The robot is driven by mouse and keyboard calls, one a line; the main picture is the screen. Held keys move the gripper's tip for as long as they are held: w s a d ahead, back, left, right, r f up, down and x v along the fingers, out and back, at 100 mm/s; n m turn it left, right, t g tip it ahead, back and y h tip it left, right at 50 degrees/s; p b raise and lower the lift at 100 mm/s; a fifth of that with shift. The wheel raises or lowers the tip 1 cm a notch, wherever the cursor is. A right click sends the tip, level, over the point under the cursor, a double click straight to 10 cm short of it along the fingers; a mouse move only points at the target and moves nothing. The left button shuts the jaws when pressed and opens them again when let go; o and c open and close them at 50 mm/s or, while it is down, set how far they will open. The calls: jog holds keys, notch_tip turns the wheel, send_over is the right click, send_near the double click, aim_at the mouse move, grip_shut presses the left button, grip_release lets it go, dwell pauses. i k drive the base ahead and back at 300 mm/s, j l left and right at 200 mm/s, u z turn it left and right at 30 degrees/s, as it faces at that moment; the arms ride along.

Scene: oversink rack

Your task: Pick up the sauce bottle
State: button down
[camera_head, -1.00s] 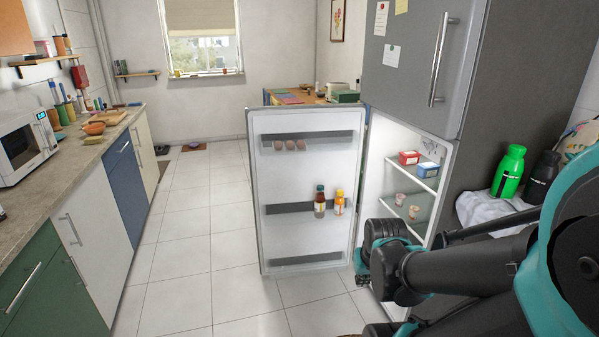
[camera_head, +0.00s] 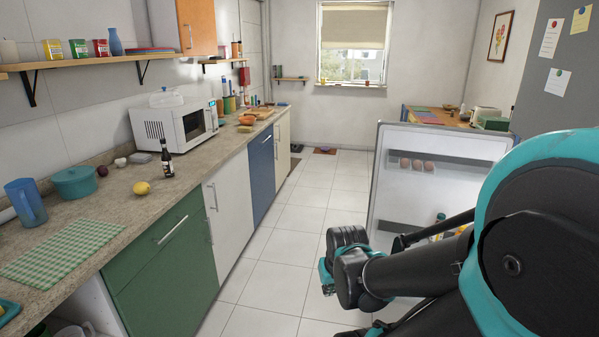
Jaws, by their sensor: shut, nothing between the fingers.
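A small dark bottle (camera_head: 167,160) with a pale label stands upright on the left counter, behind a lemon; it looks like a sauce bottle. Two more bottles, one with a green cap (camera_head: 440,217) and one orange (camera_head: 462,230), are on the open fridge door's shelf, mostly hidden behind my arm. I cannot read any label. My gripper (camera_head: 327,278) is at the end of my folded arm, partly hidden by it, over the floor in front of the fridge door. It is shut and empty, well apart from the counter bottle.
The left counter (camera_head: 105,232) also bears a lemon (camera_head: 142,188), a teal pot (camera_head: 75,182), a blue jug (camera_head: 26,203), a checked cloth (camera_head: 62,246) and a microwave (camera_head: 176,125). The fridge door (camera_head: 392,185) stands open at right. The floor between is clear.

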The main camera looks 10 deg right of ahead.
aim_at(166, 158)
jog(key=i, duration=1.9)
jog(key=i+z, duration=0.15)
jog(key=i, duration=0.35)
jog(key=i+z, duration=0.2)
jog(key=i, duration=0.25)
jog(key=i+j+z, duration=0.15)
jog(key=i, duration=0.35)
jog(key=i+j+z, duration=0.15)
jog(key=i, duration=0.35)
jog(key=i+l+z, duration=0.1)
jog(key=i+z, duration=0.2)
jog(key=i, duration=0.65)
jog(key=i+j+z, duration=0.1)
jog(key=i+z, duration=0.15)
jog(key=i, duration=0.65)
jog(key=i+z, duration=0.2)
jog(key=z, duration=0.3)
jog(key=i+j+z, duration=0.1)
jog(key=z, duration=0.4)
jog(key=i+j+z, duration=0.2)
jog(key=z, duration=5.6)
